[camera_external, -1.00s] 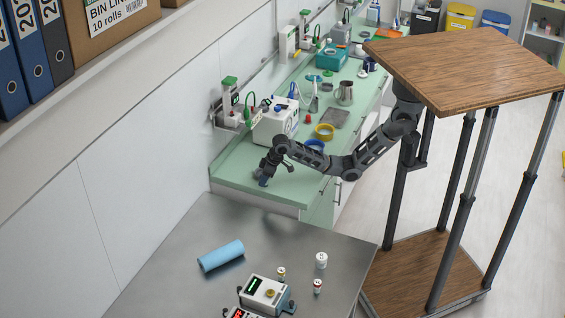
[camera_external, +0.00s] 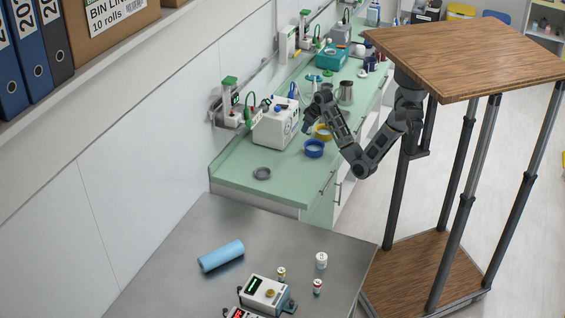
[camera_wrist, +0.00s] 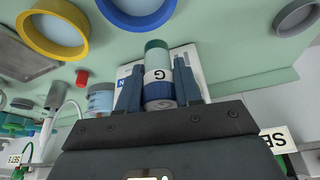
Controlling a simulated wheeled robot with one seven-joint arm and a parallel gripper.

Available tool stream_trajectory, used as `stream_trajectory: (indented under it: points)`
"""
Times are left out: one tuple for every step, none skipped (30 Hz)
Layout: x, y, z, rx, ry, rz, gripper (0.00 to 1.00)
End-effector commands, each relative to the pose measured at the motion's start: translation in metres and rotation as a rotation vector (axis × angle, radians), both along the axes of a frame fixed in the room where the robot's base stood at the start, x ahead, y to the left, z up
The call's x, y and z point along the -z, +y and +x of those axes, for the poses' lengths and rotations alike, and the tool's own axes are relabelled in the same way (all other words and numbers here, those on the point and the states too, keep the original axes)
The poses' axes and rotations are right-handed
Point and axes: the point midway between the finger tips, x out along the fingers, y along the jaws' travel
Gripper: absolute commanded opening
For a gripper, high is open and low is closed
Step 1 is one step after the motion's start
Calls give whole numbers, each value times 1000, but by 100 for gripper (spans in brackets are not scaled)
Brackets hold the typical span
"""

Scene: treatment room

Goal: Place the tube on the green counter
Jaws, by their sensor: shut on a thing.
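The tube (camera_wrist: 158,76), with a dark green end and a white band lettered G, is between the two fingers of my gripper (camera_wrist: 157,62) in the wrist view. My gripper is shut on it. In the external view my gripper (camera_external: 307,126) is above the green counter (camera_external: 232,170), beside the white boxy device and near the blue ring. The tube is too small to make out there. The green counter also fills the upper part of the wrist view (camera_wrist: 220,35).
A blue ring-shaped dish (camera_external: 314,148), a yellow one (camera_external: 323,133) and a grey one (camera_external: 262,173) sit on the counter. A white device (camera_external: 275,125) stands by the wall. The counter's front end is clear around the grey dish. A steel table (camera_external: 180,270) stands nearer.

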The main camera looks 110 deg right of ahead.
Motion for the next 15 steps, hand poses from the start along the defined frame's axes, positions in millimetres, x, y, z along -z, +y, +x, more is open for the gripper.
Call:
stream_trajectory:
  points:
    - [-1,1,-3,2,0,0,5]
    - [-1,1,-5,4,0,0,5]
    - [-1,0,-6,5,0,0,5]
    - [-1,0,-7,6,0,0,5]
    - [-1,0,-7,6,0,0,5]
    - [-1,0,-7,6,0,0,5]
    - [0,0,-7,6,0,0,5]
    - [0,1,-6,6,0,0,5]
    - [3,2,-4,5,0,0,5]
    - [5,3,-1,4,0,0,5]
    - [8,5,2,4,-1,0,5]
    - [13,8,7,3,0,0,5]
    - [17,11,12,1,0,0,5]
    - [22,14,17,2,0,0,5]
    - [28,18,24,1,0,0,5]
